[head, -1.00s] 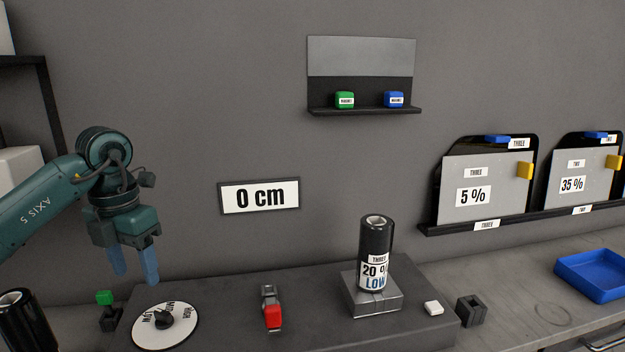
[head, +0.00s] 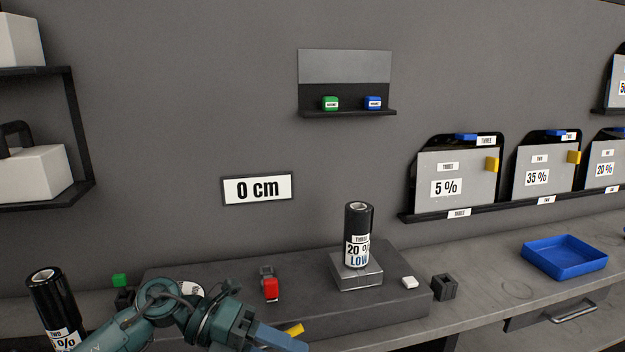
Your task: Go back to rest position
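My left gripper (head: 282,338) is low at the bottom of the head view, in front of the dark raised bench block, with its blue fingers pointing right. The fingers overlap and are partly cut off, so I cannot tell whether they are open. A small yellow piece (head: 294,329) shows just behind the fingers; I cannot tell whether they touch it. My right gripper is out of view.
A black roll labelled 20 % LOW (head: 358,225) stands on a metal block (head: 356,280). Another roll (head: 52,300) stands at the left. A red switch (head: 270,288) and a white block (head: 409,283) are on the bench. A blue tray (head: 565,258) lies right.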

